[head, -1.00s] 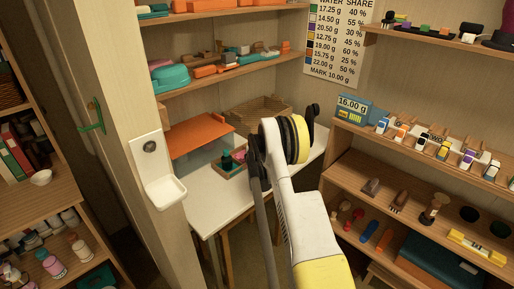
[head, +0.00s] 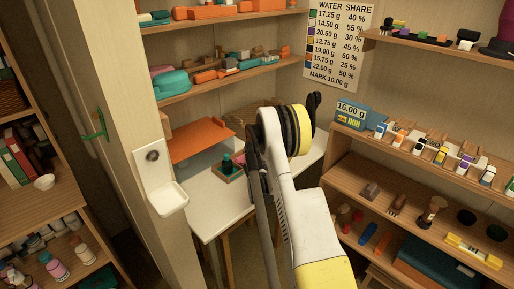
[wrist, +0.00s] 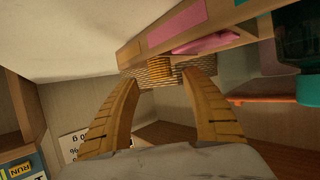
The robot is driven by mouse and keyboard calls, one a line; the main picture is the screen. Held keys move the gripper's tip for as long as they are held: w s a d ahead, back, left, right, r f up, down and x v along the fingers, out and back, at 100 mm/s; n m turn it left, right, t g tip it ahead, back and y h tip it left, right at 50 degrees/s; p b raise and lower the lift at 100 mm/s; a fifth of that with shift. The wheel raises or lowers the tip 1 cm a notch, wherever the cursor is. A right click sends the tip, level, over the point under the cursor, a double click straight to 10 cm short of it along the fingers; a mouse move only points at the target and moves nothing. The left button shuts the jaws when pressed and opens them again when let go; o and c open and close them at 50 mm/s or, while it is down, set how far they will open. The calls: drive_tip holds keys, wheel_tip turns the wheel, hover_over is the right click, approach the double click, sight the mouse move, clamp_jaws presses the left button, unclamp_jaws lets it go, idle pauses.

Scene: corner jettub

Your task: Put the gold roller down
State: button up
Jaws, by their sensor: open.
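In the wrist view a small gold ribbed piece, which looks like the gold roller (wrist: 160,68), shows just beyond my fingertips, between them in the picture. It is beside a wood-edged tray (wrist: 128,54) with pink pads in it. I cannot tell whether it touches the tray or the surface. My gripper (wrist: 163,82) is open, its two tan fingers spread apart, with a gap on each side of the roller. In the head view my own arm hides the gripper and the roller. The small tray (head: 232,177) there stands on the white table (head: 212,208).
A teal bottle (wrist: 308,55) is close at the right of the wrist view; it also shows in the head view (head: 227,163). An orange panel (head: 200,140) is behind the tray. Loaded shelves (head: 420,165) stand to the right. The table's front left is clear.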

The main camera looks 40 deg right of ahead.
drive_tip(key=p+v, duration=0.1)
drive_tip(key=v, duration=0.4)
drive_tip(key=shift+s, duration=0.1)
drive_tip(key=shift+a, duration=0.1)
idle(0.3)
